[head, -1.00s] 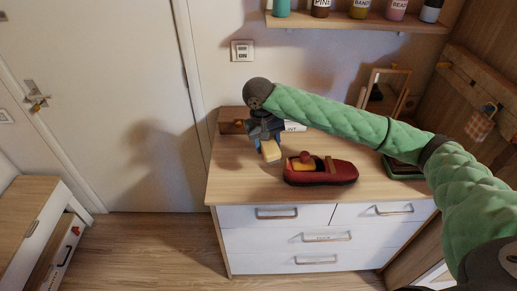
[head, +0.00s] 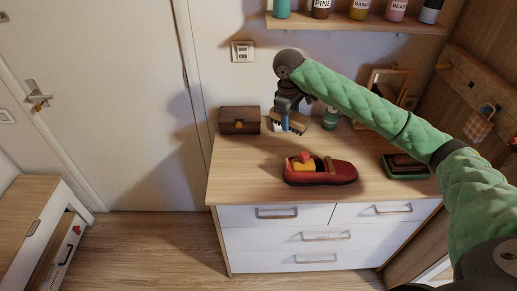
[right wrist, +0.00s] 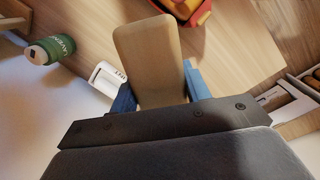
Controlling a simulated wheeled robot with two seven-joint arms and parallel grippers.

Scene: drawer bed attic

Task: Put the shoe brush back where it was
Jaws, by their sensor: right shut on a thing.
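My right gripper (head: 287,116) is shut on the shoe brush (head: 299,122), a tan wooden block, above the back of the dresser top. In the right wrist view the brush (right wrist: 148,55) sits between the two blue fingers, its flat tan face toward the camera; the bristles are hidden there. I cannot tell how far it is above the surface. My left gripper is out of view.
A brown box (head: 239,120) stands left of my gripper, and a green bottle (head: 330,118) stands close on its right. A green tray (head: 405,174) with a brown thing lies at the right. A mirror (head: 387,86) stands behind. The left front of the top is clear.

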